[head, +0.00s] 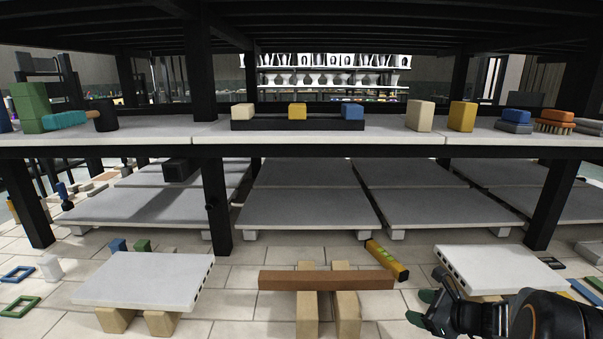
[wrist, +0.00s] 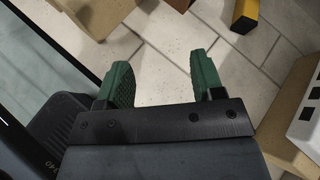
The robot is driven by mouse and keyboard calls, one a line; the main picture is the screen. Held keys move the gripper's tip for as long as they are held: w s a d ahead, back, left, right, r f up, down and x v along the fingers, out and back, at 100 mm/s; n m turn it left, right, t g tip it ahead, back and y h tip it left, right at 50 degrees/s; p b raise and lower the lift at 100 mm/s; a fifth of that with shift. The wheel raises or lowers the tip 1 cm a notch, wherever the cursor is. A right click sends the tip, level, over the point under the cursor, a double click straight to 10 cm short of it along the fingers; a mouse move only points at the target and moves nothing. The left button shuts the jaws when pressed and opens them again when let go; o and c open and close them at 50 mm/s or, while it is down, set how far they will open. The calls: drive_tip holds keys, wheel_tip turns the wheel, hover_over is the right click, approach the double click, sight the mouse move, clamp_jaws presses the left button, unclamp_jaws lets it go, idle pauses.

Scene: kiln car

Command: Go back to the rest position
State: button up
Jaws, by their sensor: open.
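My gripper (head: 424,308) is at the lower right of the head view, low near the floor, between the brown bar on blocks and the white slab at right. In the wrist view its two green fingers (wrist: 158,82) stand apart with only floor tiles between them. It is open and empty. My dark forearm fills the lower right corner of the head view.
A brown bar (head: 327,280) rests on tan blocks. A yellow level (head: 387,260) leans or lies behind it. White slabs stand at left (head: 146,281) and right (head: 497,268). Above, a black-framed kiln shelf (head: 320,137) carries several coloured blocks.

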drive_tip(key=s+a+r+n+g+h+p, duration=0.2)
drive_tip(key=s+a+r+n+p, duration=0.2)
drive_tip(key=r+n+p, duration=0.4)
drive_tip(key=s+a+r+n+g+h+p, duration=0.2)
drive_tip(key=s+a+r+n+p, duration=0.2)
drive_tip(key=r+n+p, duration=0.5)
drive_tip(key=s+a+r+n+g+h+p, duration=0.2)
drive_tip(key=s+a+r+n+p, duration=0.3)
drive_tip(key=r, duration=0.9)
drive_tip(key=s+n+h+p, duration=0.1)
drive_tip(key=s+n+p, duration=0.1)
drive_tip(key=n+p, duration=0.1)
drive_tip(key=shift+s+r+n+p, duration=0.3)
drive_tip(key=shift+s+n+p, duration=0.1)
drive_tip(key=shift+p, duration=0.2)
